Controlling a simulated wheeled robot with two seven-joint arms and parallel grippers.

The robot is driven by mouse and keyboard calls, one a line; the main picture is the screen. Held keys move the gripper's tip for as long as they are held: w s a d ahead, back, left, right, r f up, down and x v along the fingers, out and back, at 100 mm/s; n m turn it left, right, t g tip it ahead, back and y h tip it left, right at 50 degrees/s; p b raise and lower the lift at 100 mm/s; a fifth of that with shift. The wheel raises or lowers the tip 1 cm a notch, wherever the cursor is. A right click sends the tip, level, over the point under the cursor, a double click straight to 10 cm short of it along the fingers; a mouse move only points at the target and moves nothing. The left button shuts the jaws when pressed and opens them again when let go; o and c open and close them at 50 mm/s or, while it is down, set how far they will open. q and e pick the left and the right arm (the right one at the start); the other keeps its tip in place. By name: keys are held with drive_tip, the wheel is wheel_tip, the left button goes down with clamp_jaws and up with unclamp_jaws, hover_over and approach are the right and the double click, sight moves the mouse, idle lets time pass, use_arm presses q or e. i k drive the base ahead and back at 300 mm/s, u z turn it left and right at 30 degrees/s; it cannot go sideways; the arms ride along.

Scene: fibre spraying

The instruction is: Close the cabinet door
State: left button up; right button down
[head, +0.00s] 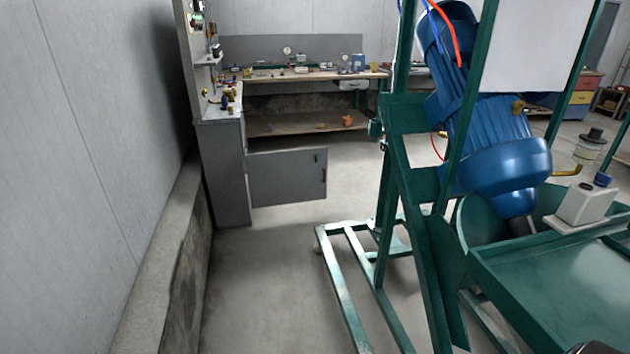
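The cabinet door (287,178) is a flat grey panel in the head view, left of centre and some way off across the floor. It stands open, swung out to the right from the grey cabinet (224,172) against the left wall. A small dark handle (323,176) shows near its free right edge. The inside of the cabinet is hidden from here. Neither of my grippers can be made out, and nothing is seen touching the door.
A green machine frame (345,290) with a blue motor (495,130) fills the right side. A concrete ledge (165,270) runs along the left wall. Clear floor (265,290) lies between them, up to the door. A cluttered workbench (300,75) stands behind.

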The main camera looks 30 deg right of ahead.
sight(278, 178)
drive_tip(key=z, duration=0.5)
drive_tip(key=i, duration=3.95)
drive_tip(key=z, duration=0.5)
